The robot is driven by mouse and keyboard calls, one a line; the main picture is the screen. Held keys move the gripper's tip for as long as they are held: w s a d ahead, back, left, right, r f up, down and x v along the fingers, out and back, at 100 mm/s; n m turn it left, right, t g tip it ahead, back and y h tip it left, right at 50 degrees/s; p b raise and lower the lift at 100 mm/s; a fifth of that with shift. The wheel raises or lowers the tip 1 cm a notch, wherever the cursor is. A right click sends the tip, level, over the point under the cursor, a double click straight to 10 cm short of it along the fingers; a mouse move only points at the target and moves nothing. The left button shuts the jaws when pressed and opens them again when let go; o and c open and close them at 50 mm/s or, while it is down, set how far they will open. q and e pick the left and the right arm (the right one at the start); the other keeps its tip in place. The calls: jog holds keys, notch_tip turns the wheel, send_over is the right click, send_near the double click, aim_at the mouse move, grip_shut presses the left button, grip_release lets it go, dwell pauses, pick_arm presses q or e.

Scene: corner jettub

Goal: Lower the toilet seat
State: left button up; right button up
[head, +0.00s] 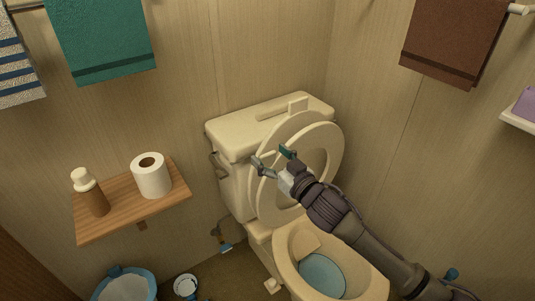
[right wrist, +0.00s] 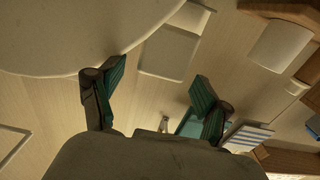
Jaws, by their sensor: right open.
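The cream toilet seat (head: 333,145) is a raised ring, standing upright against the tank (head: 225,142) behind the open bowl (head: 284,250). The lid (head: 282,127) appears to stand behind it. My right gripper (head: 272,157) is open and empty at the seat's upper left part, overlapping it in the head view; I cannot tell whether they touch. In the right wrist view, the open fingers of my right gripper (right wrist: 158,85) flank empty space. A broad cream curved surface, probably the seat or lid, lies above the left finger there. My left gripper is not in view.
A wooden shelf (head: 125,222) at the left holds a paper roll (head: 151,177) and a brown bottle (head: 91,196). A blue-rimmed bin (head: 150,281) stands below it. Towels hang on both walls. Walls close in behind and right of the toilet.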

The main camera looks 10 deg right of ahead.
jog(key=shift+x, duration=0.8)
grip_shut()
